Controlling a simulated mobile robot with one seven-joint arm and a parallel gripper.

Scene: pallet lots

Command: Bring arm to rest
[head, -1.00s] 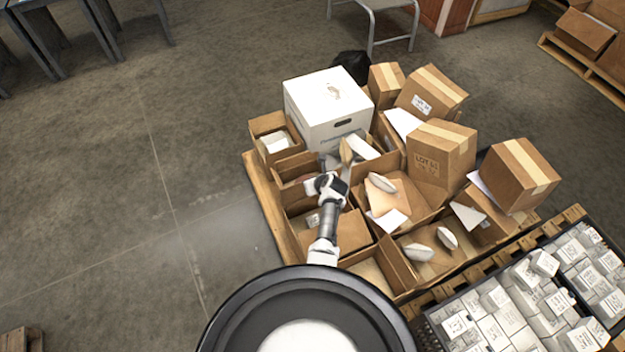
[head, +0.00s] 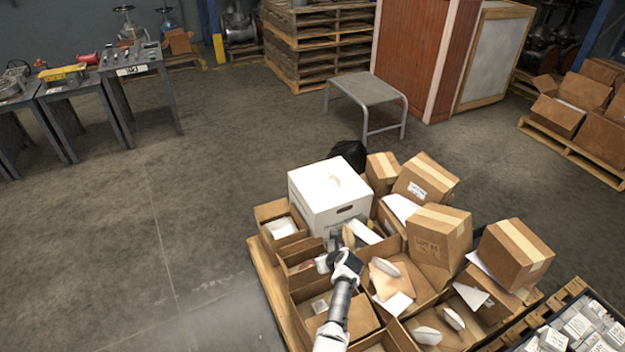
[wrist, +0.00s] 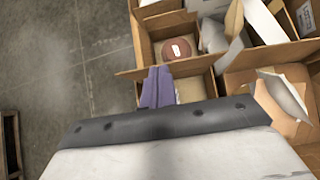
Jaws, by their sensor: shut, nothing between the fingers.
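My arm reaches out over a pallet of open cardboard boxes in the head view. My gripper (head: 335,242) is over the boxes just in front of a white lidded carton (head: 325,208). In the wrist view, its two purplish fingers (wrist: 157,80) lie side by side, shut and empty. They point toward an open cardboard box (wrist: 190,84). Beyond them, a round reddish-brown item (wrist: 176,49) sits in another compartment. I cannot tell how high the fingertips are above the box walls.
Closed brown cartons (head: 440,235) stand right of my gripper. The wooden pallet's edge (head: 266,290) is at left, with bare floor (head: 130,250) beyond. A grey metal stool (head: 367,90) stands behind. A crate of small white boxes (head: 590,325) is at lower right.

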